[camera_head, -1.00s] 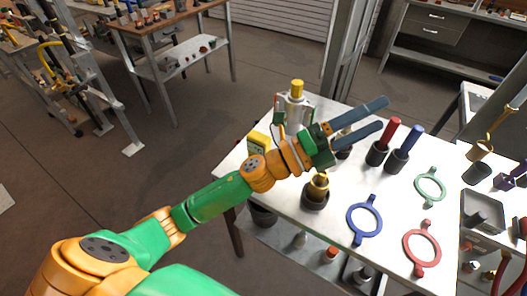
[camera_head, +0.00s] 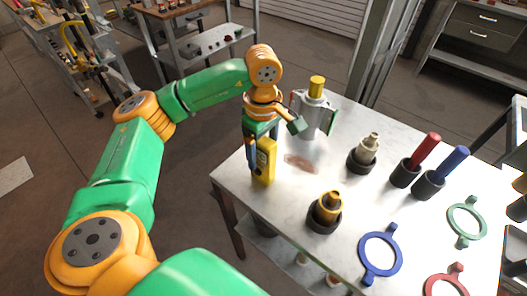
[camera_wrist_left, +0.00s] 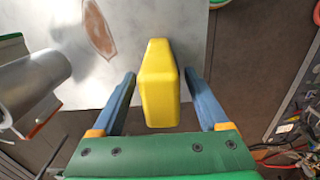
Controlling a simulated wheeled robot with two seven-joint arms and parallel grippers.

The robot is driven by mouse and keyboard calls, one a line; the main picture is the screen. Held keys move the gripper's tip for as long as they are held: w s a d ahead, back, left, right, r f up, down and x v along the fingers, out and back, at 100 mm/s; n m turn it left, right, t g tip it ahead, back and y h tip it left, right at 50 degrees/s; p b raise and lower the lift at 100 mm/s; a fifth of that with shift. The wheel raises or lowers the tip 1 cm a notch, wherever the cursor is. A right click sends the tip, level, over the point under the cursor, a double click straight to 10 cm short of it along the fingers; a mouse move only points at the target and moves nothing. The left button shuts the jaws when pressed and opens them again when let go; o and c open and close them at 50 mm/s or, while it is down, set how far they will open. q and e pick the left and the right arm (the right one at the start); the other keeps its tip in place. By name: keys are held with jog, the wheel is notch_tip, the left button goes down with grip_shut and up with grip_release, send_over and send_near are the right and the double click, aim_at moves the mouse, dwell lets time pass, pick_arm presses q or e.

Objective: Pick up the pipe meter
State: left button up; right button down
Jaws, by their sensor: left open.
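The pipe meter, which I take to be the yellow block-shaped device (camera_head: 265,160), stands upright at the table's left edge. In the left wrist view the yellow meter (camera_wrist_left: 160,85) lies between the two blue fingers of my open left gripper (camera_wrist_left: 161,76), with a visible gap on each side. My right gripper is not in view.
A grey cylinder with a yellow top (camera_head: 314,110) stands close behind the gripper. Holders with a brass fitting (camera_head: 328,210), a pale fitting (camera_head: 367,150), and red (camera_head: 426,150) and blue (camera_head: 450,165) rods stand on the table (camera_head: 290,205). Ring wrenches, including a blue one (camera_head: 381,253), lie at right.

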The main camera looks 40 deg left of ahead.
pick_arm(q)
grip_shut()
dwell(0.4)
